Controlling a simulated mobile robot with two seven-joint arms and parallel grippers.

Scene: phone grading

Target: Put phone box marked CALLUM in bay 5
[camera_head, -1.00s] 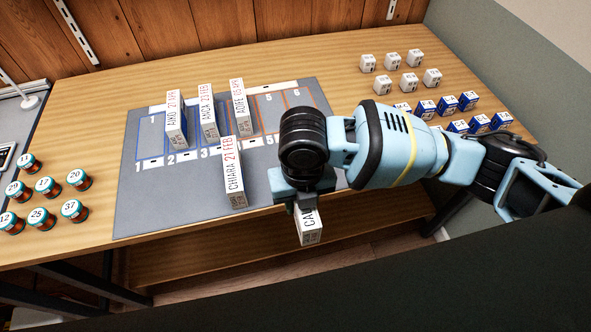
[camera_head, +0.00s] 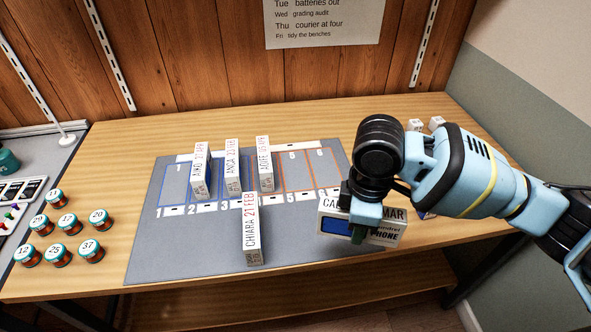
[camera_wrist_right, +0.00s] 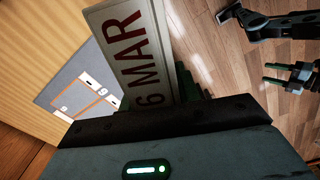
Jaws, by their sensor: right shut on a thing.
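The held phone box (camera_head: 385,232) is white with a blue panel and reads "CAL", "MAR" and "PHONE"; my gripper hides the middle of its lettering. My right gripper (camera_head: 357,236) is shut on it, over the right end of the grey mat (camera_head: 190,262). In the right wrist view the box (camera_wrist_right: 128,42) reads "6 MAR". On the mat, the upper bay 5 (camera_head: 288,172) is outlined in orange and looks empty, right of the ADIFE-like box (camera_head: 264,170). Another label 5 is in the middle strip. My left gripper (camera_wrist_right: 268,73) shows only in the right wrist view, open and empty.
Boxes AIKO (camera_head: 200,175), ANCA (camera_head: 232,170) and CHIARA (camera_head: 251,232) stand on the mat. Several lidded jars (camera_head: 68,222) stand at the left. Small white boxes (camera_head: 415,125) are partly hidden behind my right arm. The mat's front left is clear.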

